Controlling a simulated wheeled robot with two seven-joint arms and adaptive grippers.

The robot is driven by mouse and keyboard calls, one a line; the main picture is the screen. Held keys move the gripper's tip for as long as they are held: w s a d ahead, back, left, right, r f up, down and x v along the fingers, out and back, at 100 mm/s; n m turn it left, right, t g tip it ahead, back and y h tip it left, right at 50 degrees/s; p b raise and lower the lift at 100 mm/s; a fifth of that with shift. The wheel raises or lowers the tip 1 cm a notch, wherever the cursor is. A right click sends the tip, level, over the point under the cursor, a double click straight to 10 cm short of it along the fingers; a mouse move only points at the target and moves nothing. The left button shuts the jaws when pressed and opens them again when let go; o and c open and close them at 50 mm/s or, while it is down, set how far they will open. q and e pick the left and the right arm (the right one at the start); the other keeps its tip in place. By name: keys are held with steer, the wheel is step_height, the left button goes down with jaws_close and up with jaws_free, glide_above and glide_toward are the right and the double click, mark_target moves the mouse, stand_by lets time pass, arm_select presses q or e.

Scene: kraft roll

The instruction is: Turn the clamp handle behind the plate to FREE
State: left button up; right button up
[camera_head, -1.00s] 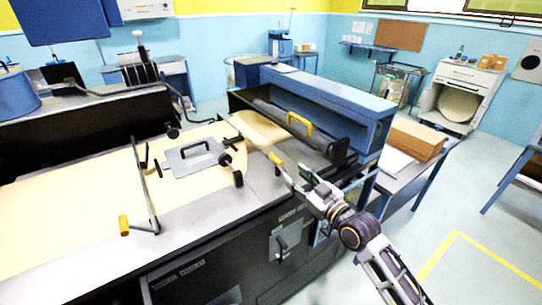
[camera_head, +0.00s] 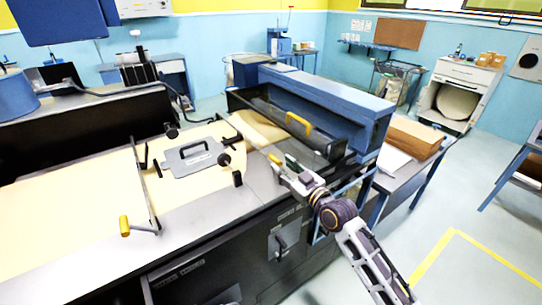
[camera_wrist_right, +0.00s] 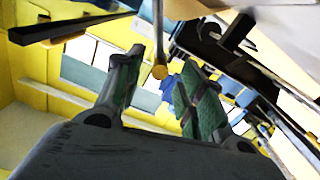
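A grey plate (camera_head: 192,158) with a black carry handle lies on the kraft paper on the bench. A yellow-ended handle (camera_head: 275,159) sits to the right of the plate, near the bench's right part. My right gripper (camera_head: 284,165) is right at this handle, coming from the lower right. In the right wrist view the green-padded fingers (camera_wrist_right: 165,95) stand apart, and the handle's round yellow end (camera_wrist_right: 160,72) on a thin rod shows in the gap between them. I cannot tell whether they touch it. No FREE marking is legible. My left gripper is not in view.
A second yellow-ended lever (camera_head: 124,226) is on a bar left of the plate. A long blue housing (camera_head: 325,100) with a yellow grip (camera_head: 299,124) stands behind my right gripper. A front panel lever (camera_head: 281,246) is below. A cardboard box (camera_head: 415,138) is on the right.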

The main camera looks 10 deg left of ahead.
mark_target(274, 159)
steer(key=shift+p+x, duration=0.55)
steer(key=shift+x, duration=3.4)
steer(key=shift+f, duration=0.15)
jaws_close()
